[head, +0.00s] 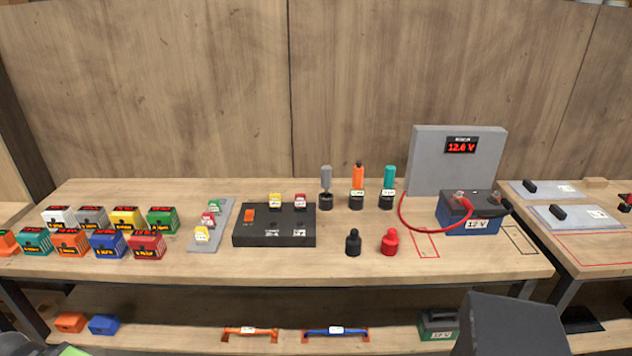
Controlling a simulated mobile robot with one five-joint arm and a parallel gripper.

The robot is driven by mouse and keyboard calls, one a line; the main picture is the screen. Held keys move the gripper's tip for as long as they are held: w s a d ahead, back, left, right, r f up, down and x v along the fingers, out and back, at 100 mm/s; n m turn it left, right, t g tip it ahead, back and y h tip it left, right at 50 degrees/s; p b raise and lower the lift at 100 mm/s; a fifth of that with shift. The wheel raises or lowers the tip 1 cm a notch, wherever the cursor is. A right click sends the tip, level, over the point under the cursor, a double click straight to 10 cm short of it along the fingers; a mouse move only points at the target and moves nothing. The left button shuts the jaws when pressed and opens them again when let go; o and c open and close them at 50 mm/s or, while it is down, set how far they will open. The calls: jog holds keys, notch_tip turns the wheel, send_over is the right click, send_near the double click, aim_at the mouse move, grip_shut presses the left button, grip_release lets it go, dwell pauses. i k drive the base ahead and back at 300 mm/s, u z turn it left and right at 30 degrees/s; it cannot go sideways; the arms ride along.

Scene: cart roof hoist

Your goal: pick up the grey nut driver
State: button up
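The grey nut driver (326,178) stands upright, handle up, in a black holder (326,202) on the wooden bench. It is the leftmost of three drivers in a row. Its lower end is hidden in the holder. An orange-handled driver (358,175) and a teal-handled driver (389,177) stand in their own labelled holders to its right. No gripper fingers show in the head view. A dark block at the bottom right looks like a part of my arm, well apart from the drivers.
A black terminal post cap (353,243) and a red one (390,241) stand in front of the drivers. A black fuse block (274,238) is to their left. A blue battery (468,216) with a red cable and a grey meter panel (456,170) are to their right.

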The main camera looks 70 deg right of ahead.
aim_at(326, 171)
jog(key=z, duration=0.75)
